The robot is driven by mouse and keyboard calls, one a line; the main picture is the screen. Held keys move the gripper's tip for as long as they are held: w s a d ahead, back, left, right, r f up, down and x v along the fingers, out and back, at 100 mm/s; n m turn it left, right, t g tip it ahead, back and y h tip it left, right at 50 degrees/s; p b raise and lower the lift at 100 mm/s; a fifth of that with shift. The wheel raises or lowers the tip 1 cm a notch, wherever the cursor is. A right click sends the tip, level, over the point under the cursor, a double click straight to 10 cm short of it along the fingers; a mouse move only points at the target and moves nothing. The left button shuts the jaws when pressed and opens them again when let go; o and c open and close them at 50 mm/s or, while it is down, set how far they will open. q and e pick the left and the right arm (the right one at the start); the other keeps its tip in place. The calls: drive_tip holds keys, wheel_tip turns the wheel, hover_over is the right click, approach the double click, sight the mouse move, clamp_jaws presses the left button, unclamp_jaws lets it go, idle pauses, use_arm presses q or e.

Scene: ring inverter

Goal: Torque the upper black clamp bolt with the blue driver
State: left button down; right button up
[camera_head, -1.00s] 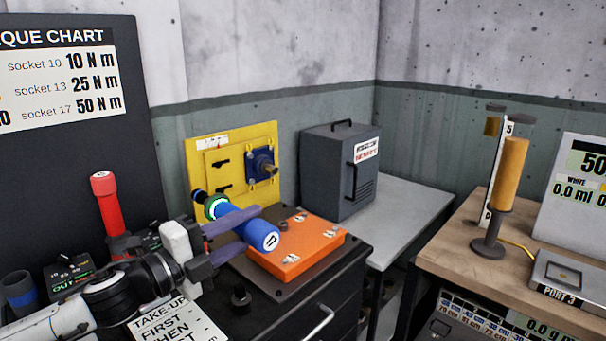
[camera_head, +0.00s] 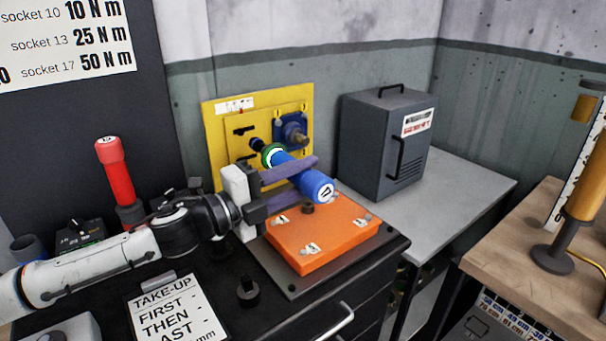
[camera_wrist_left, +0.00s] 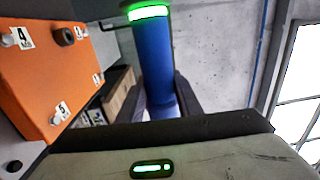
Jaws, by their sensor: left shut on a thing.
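The blue driver (camera_head: 299,176), marked 17 on its end cap, is held in my left gripper (camera_head: 302,178). The driver lies roughly level, its green-ringed front end pointing at the yellow panel (camera_head: 221,112). In the left wrist view the blue driver (camera_wrist_left: 155,62) stands between the fingers with a bright green ring lit. Black clamp bolts (camera_head: 243,131) show on the panel, one high on the left. A dark tip reaches from the driver toward a lower bolt position; I cannot tell whether it touches. The right gripper is not in view.
An orange block (camera_head: 318,240) with numbered bolts lies below the driver. A blue fitting (camera_head: 287,130) projects from the panel on the right. A red driver (camera_head: 115,175) stands at left. A grey cabinet (camera_head: 384,145) is at right. A sign (camera_head: 175,308) lies in front.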

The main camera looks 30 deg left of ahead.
sight(269, 158)
use_arm(q)
drive_tip(key=shift+w+a+r, duration=0.1)
drive_tip(key=shift+w+a, duration=0.35)
drive_tip(key=shift+a, duration=0.5)
drive_tip(key=shift+w+a+r, duration=0.1)
drive_tip(key=shift+w+a, duration=0.3)
drive_tip(key=shift+a, duration=0.6)
drive_tip(key=shift+w+a, duration=0.45)
drive_tip(key=shift+a, duration=0.5)
drive_tip(key=shift+w+a+r, duration=0.1)
drive_tip(key=shift+w+a, duration=0.15)
drive_tip(key=shift+a, duration=0.4)
drive_tip(key=shift+w+a+r, duration=0.1)
drive_tip(key=shift+w+a, duration=0.15)
drive_tip(key=shift+a, duration=0.5)
idle(1.0)
drive_tip(key=shift+s+d+f+p, duration=0.1)
drive_tip(key=shift+s+d+p, duration=0.3)
drive_tip(key=shift+d, duration=0.45)
drive_tip(key=shift+s+d+p, duration=0.25)
drive_tip(key=shift+d+p, duration=0.1)
drive_tip(key=shift+d, duration=0.5)
drive_tip(key=shift+s+d+f+p, duration=0.1)
drive_tip(key=shift+s+d+p, duration=0.3)
drive_tip(key=shift+d, duration=0.45)
